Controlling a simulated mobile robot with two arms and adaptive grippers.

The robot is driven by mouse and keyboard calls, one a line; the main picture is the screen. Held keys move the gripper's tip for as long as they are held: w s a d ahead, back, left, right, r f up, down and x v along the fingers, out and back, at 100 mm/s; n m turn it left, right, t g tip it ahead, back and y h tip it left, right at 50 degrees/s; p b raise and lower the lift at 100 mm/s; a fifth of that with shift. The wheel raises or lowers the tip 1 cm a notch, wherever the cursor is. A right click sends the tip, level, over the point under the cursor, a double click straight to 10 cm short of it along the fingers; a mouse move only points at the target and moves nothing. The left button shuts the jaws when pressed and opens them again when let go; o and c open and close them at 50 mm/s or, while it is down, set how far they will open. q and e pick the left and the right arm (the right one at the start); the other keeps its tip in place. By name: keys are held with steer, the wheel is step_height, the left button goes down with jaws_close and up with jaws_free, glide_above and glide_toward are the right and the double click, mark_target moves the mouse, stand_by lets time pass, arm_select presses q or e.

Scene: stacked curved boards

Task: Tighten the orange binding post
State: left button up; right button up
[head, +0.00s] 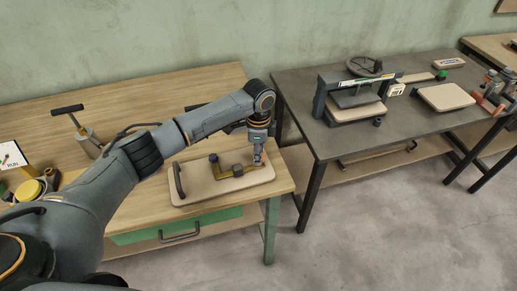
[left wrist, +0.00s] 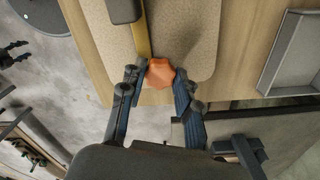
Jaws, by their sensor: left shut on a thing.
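The orange binding post (left wrist: 160,73) is a lobed orange knob at the end of a brass strip (left wrist: 142,40) in the left wrist view. My left gripper (left wrist: 159,78) has its two fingers on either side of the knob and is shut on it. In the head view my left gripper (head: 259,158) points down over the right end of a tan board (head: 205,190), and the knob is hidden behind the fingers. The brass strip (head: 225,174) lies on the board with dark knobs on it. My right gripper is not in view.
The board lies near the right front corner of a wooden bench (head: 190,92). A black handle (head: 178,180) stands at the board's left end. A grey table (head: 335,148) with a press (head: 352,95) and another board (head: 444,97) stands to the right, across a gap.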

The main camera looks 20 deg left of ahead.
arm_select(q)
steer(key=m+p, duration=0.1)
steer(key=m, duration=0.4)
steer(key=shift+m, duration=0.3)
steer(key=m, duration=0.3)
steer(key=shift+m, duration=1.7)
steer(key=o, duration=1.1)
steer(key=shift+o, duration=0.2)
